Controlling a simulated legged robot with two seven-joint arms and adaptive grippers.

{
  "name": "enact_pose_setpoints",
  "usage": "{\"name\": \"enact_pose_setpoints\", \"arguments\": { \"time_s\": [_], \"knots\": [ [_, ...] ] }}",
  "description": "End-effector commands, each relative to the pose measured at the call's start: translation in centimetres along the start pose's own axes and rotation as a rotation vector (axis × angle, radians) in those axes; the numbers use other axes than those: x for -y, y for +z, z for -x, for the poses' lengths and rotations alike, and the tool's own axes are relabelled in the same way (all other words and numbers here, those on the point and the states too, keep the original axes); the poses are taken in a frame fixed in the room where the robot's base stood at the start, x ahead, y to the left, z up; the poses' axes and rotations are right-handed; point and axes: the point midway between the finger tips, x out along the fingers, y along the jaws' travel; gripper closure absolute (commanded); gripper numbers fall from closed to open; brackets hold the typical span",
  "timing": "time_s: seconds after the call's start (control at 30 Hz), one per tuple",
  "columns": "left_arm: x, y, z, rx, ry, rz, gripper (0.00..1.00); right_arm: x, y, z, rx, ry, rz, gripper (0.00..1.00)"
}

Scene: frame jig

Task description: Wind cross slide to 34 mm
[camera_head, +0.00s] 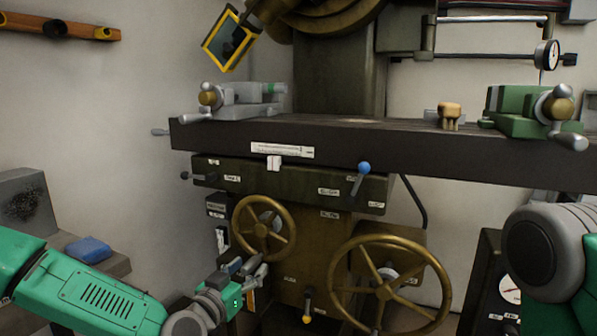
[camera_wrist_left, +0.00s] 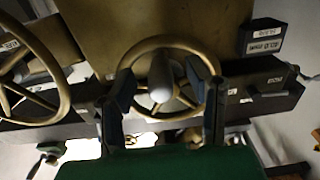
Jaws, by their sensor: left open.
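A smaller brass handwheel (camera_head: 263,229) is on the front of the machine, below the table. A larger brass handwheel (camera_head: 390,285) is lower and to its right. No label that I can read says which wheel drives the cross slide. My left gripper (camera_head: 250,267) is open and empty, just below and in front of the smaller wheel. In the left wrist view, the open left gripper (camera_wrist_left: 163,90) frames the smaller wheel (camera_wrist_left: 160,43) with its grey handle (camera_wrist_left: 161,77) between the fingers; contact cannot be told. A white scale (camera_head: 282,150) with a white pointer (camera_head: 274,163) is on the table front; its reading is too small.
The machine table (camera_head: 350,140) spans above the wheels. A blue-knobbed lever (camera_head: 362,175) and an orange-tipped lever (camera_head: 307,308) stick out near them. A green vise (camera_head: 515,112) sits on the table at right. A blue object (camera_head: 88,249) lies on a ledge at left.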

Motion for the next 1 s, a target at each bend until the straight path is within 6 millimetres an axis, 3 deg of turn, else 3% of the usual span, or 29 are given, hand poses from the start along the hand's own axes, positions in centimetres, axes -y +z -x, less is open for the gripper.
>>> {"name": "enact_pose_setpoints", "arguments": {
  "time_s": [0.77,0.9,1.0],
  "knots": [
    [0.21,-0.08,-0.2,0.0,0.0,0.001,0.55,-0.01,0.02,0.18,0.001,0.0,0.0,0.6],
    [0.29,-0.06,-0.18,0.0,0.0,0.002,1.0,-0.02,0.02,0.18,0.001,0.0,-0.001,0.6],
    [0.34,-0.06,-0.16,-0.001,0.0,0.003,1.0,-0.02,0.01,0.18,0.001,0.0,-0.001,0.6]
  ]
}}
